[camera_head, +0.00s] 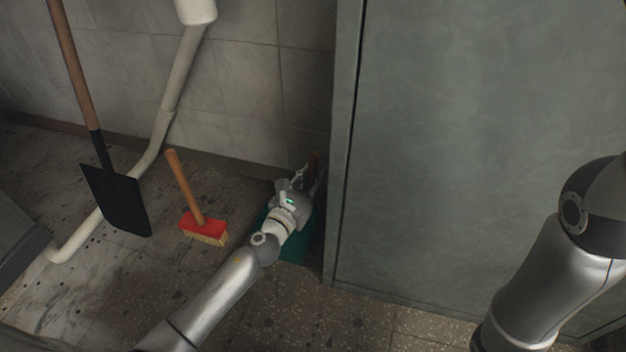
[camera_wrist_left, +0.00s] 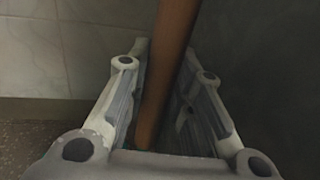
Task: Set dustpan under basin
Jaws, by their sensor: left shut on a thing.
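A green dustpan (camera_head: 294,250) is on or close to the floor beside the grey-green cabinet side, partly hidden behind my left arm. Its brown wooden handle (camera_head: 314,160) rises between the fingers of my left gripper (camera_head: 308,180). In the left wrist view the handle (camera_wrist_left: 168,75) runs between the two fingers of my left gripper (camera_wrist_left: 168,105), which is shut on it. The basin cannot be made out; only a white pipe fitting (camera_head: 196,10) shows at the top. My right gripper is out of view; part of my right arm shows at the right.
A red-headed brush (camera_head: 204,228) with a wooden handle stands left of the dustpan. A black shovel (camera_head: 117,200) stands farther left. A pale drain pipe (camera_head: 172,95) runs down the tiled wall. The large grey-green panel (camera_head: 470,150) blocks the right side.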

